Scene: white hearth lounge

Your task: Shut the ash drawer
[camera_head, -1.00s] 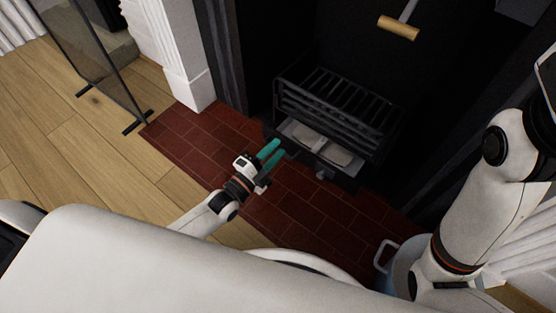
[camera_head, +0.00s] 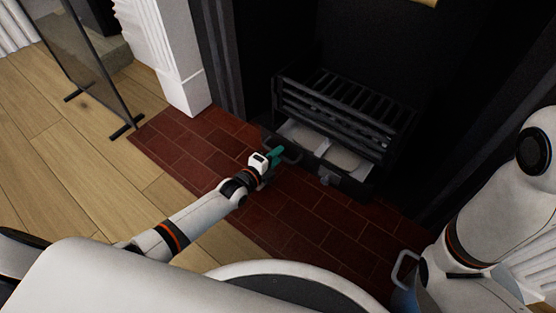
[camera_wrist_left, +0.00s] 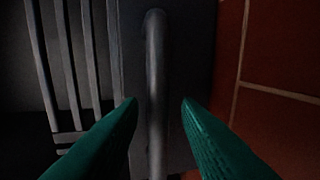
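The ash drawer (camera_head: 325,169) is dark with pale contents in two patches and stands pulled out below the black grate (camera_head: 345,108). A bar handle (camera_head: 293,155) is on the left part of its front. My left gripper (camera_head: 277,153) is at this handle. In the left wrist view the teal fingers (camera_wrist_left: 160,103) are apart, one on each side of the grey handle bar (camera_wrist_left: 155,75), with gaps showing between. The dark front face shows behind the bar. My right arm is at the right, but its gripper is out of view.
Red brick hearth (camera_head: 290,210) lies clear before the drawer. A dark mesh screen (camera_head: 90,60) stands on the wood floor at left, near a white pillar (camera_head: 170,60).

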